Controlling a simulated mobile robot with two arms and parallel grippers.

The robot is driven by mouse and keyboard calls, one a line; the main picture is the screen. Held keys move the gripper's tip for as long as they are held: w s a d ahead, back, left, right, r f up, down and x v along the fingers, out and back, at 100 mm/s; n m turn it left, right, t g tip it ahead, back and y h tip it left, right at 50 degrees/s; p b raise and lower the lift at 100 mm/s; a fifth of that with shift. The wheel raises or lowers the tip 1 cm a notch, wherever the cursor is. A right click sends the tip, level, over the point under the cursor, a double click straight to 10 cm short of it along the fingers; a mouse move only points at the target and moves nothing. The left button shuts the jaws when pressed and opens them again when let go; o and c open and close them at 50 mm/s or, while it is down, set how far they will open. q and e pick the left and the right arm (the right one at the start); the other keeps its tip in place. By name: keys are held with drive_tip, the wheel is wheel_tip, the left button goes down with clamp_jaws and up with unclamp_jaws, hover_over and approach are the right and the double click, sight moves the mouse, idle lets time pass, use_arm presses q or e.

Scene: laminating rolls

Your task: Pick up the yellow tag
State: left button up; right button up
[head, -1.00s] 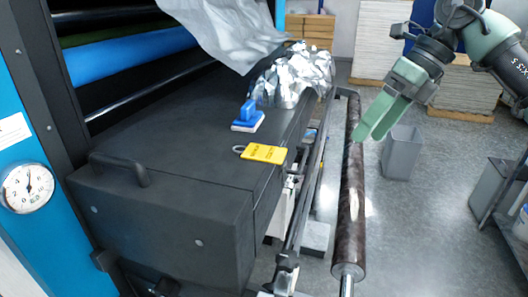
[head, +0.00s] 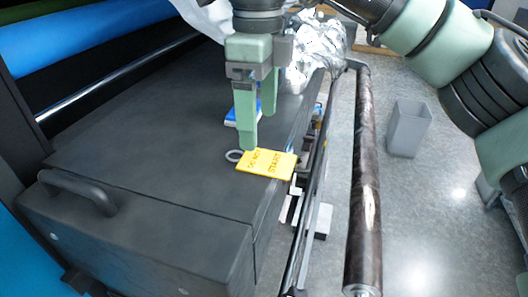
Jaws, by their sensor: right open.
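The yellow tag (head: 268,164) lies flat on the black top of the machine (head: 150,150), near its right edge. It has dark lettering and a grey ring (head: 234,156) at its left end. My right gripper (head: 257,131) points down just above and behind the tag, with its green fingers apart and nothing between them. The nearer fingertip overlaps the tag's upper left corner in the picture; I cannot tell whether it touches. My left gripper is not in view.
A blue-handled block (head: 229,114) stands behind the gripper, partly hidden by it. Crumpled silver foil (head: 318,48) lies at the back. A black handle (head: 78,188) rises at the front left. A dark roller (head: 364,190) runs along the right, with a grey bin (head: 407,128) beyond.

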sight(259, 159)
drive_tip(key=f, duration=0.1)
drive_tip(key=s+f+p, duration=0.1)
drive_tip(key=p, duration=0.1)
drive_tip(key=shift+s+f, duration=0.25)
drive_tip(key=shift+f, duration=0.15)
drive_tip(key=shift+w+f, duration=0.25)
drive_tip(key=shift+f, duration=0.95)
drive_tip(key=shift+w+f, duration=0.1)
drive_tip(key=shift+f, duration=0.15)
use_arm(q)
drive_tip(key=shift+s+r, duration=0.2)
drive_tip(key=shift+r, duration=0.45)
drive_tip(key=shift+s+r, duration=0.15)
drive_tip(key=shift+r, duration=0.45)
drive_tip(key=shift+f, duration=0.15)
use_arm(e)
drive_tip(key=shift+f, duration=0.1)
drive_tip(key=c, duration=1)
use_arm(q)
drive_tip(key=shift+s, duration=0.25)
use_arm(e)
drive_tip(key=c, duration=0.4)
